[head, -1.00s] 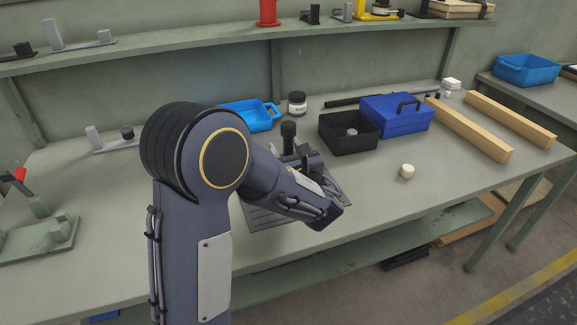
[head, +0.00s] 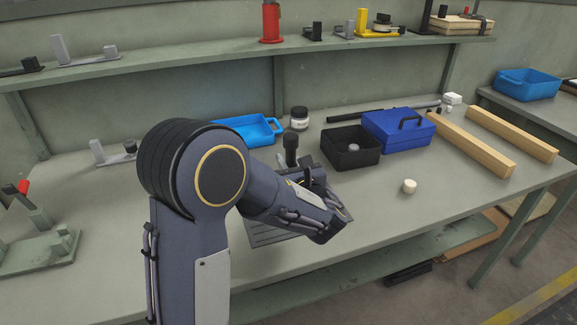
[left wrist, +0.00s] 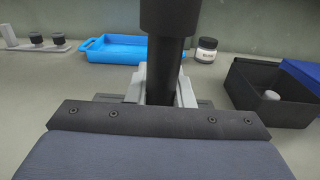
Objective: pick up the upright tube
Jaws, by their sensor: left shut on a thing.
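The upright tube (head: 291,148) is dark with a wider black top and stands near vertical over the bench. It also shows large in the left wrist view (left wrist: 166,65), its lower end hidden by my gripper body. My left gripper (left wrist: 162,88) is shut on the tube, its grey fingers on either side. In the head view my left forearm hides most of the fingers and the tube's base. I cannot tell whether the tube's lower end is clear of what is below it. My right gripper is not in view.
A black open box (head: 350,150) and a blue toolbox (head: 398,130) stand right of the tube. A blue tray (head: 247,131) and a jar (head: 300,118) are behind it. A small white cap (head: 409,186) lies on the bench's bare right front. A shelf runs above.

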